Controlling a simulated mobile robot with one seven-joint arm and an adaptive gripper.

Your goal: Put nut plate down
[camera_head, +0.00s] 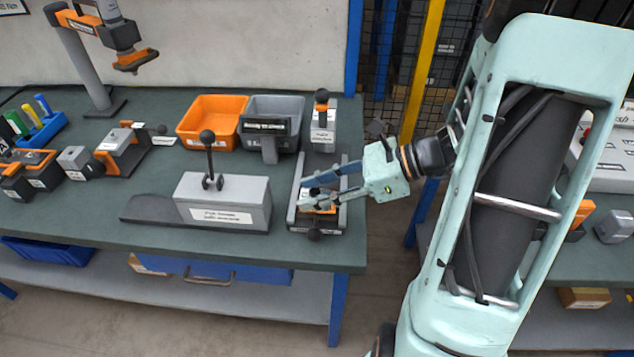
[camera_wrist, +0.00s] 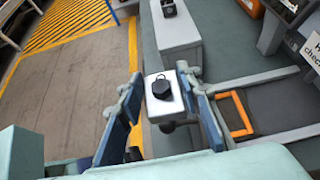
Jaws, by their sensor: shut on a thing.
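In the head view my gripper (camera_head: 310,192) reaches in from the right, low over a grey fixture (camera_head: 298,222) at the table's right front corner. The fingers largely hide the plate there, and I cannot tell whether it touches anything beneath. In the wrist view an orange square outline (camera_wrist: 238,128) lies right of the fingers.
A grey block with a black ball handle (camera_head: 225,195) stands left of the fixture. Orange (camera_head: 210,112) and grey (camera_head: 288,104) bins and a grey upright unit (camera_head: 323,130) stand behind. The table's right edge is close to the fixture, with open floor beyond.

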